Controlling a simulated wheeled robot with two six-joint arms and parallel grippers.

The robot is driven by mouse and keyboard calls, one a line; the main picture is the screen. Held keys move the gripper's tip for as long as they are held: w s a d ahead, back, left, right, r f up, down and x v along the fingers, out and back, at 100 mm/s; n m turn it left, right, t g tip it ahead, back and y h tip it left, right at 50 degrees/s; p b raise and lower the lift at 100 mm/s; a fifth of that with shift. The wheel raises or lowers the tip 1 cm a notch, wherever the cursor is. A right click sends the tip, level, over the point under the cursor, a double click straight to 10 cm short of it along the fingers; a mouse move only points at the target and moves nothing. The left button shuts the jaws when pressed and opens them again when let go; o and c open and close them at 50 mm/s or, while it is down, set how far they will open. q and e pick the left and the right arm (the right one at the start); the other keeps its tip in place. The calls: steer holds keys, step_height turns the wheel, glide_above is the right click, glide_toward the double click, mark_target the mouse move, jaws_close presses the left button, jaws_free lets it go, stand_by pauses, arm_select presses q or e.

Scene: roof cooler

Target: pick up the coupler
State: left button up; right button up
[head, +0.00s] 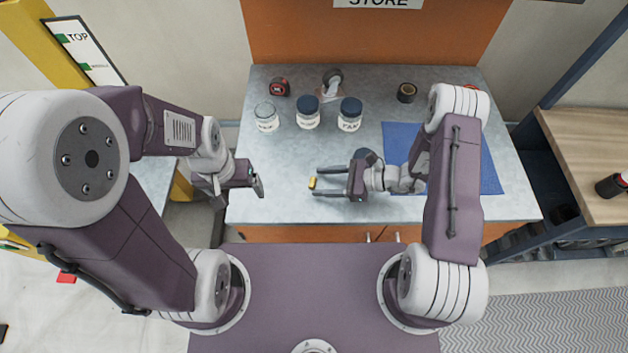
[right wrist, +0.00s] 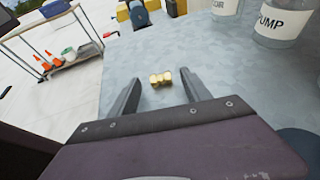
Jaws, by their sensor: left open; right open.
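The coupler is a small brass-yellow piece (head: 312,183) lying on the grey worktop. In the right wrist view the coupler (right wrist: 161,79) sits just ahead of the fingertips, near the middle between them. My right gripper (head: 316,182) is open, with one finger on each side of the coupler's line; it also shows in the right wrist view (right wrist: 160,84). I cannot tell how high the fingers are above the worktop. My left gripper (head: 258,187) is open and empty at the worktop's left edge, apart from the coupler.
A tape measure (head: 279,87), a caster (head: 332,80) and a black roll (head: 406,92) lie further back. A blue mat (head: 480,165) lies on the right. The worktop (head: 270,160) left of the coupler is clear.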

steer(key=shift+x, duration=0.9)
steer(key=shift+d, duration=0.15)
steer(key=c, duration=1.2)
jaws_close()
steer(key=shift+r, duration=0.15)
steer(key=r, duration=0.2)
steer(key=d+r, duration=0.1)
steer(key=r, duration=0.1)
steer(key=shift+w+r+b, duration=0.1)
steer(key=shift+r+b, duration=0.15)
steer(key=shift+b, duration=0.05)
steer(key=w+r+v, duration=0.2)
steer(key=v, duration=1)
steer(key=shift+s+a+b, duration=0.15)
steer(key=shift+s+b, duration=0.15)
steer(key=shift+s, duration=0.1)
steer(key=shift+f, duration=0.1)
